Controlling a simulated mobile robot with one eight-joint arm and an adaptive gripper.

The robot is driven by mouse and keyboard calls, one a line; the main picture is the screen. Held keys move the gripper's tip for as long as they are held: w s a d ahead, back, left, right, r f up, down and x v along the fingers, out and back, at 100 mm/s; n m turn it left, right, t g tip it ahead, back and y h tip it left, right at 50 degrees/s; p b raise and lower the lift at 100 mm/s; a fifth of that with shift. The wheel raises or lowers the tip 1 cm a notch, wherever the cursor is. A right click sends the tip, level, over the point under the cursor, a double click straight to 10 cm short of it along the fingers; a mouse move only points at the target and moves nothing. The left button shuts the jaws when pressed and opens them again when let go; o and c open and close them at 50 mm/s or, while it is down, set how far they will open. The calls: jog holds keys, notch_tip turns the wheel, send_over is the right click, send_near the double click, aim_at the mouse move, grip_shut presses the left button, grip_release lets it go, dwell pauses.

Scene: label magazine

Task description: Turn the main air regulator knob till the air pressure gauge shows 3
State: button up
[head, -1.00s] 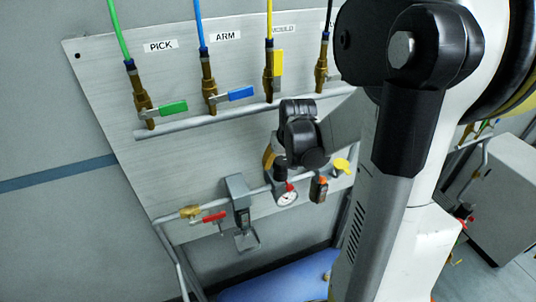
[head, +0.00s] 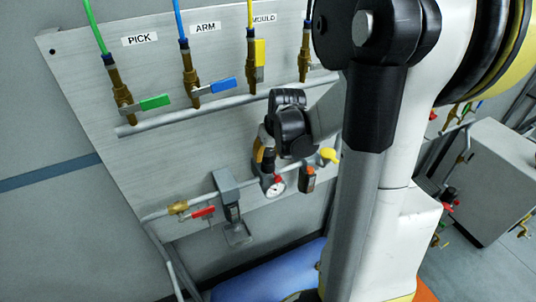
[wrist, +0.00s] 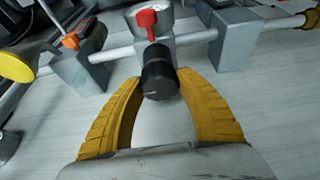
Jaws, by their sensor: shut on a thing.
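The black main air regulator knob (wrist: 160,78) sits between the two yellow fingers of my gripper (wrist: 158,84) in the wrist view. The fingers are shut on it from both sides. In the head view my gripper (head: 266,158) is at the pipe just above the air pressure gauge (head: 274,190), and the fingers largely hide the knob. The gauge has a round white face with a red piece at its top. Its reading is too small to tell. In the wrist view a red piece (wrist: 147,20) stands just beyond the knob.
On the same pipe are a red-handled valve (head: 203,212), a grey filter block (head: 228,195), an orange-topped block (head: 307,179) and a yellow knob (head: 329,155). Above is a row of valves with green (head: 155,102), blue (head: 222,86) and yellow (head: 260,52) handles.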

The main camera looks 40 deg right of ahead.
jog(key=o, duration=1.2)
jog(key=shift+r, duration=0.1)
jog(key=v, duration=1.1)
jog(key=shift+s+r, duration=0.2)
jog(key=shift+r, duration=0.2)
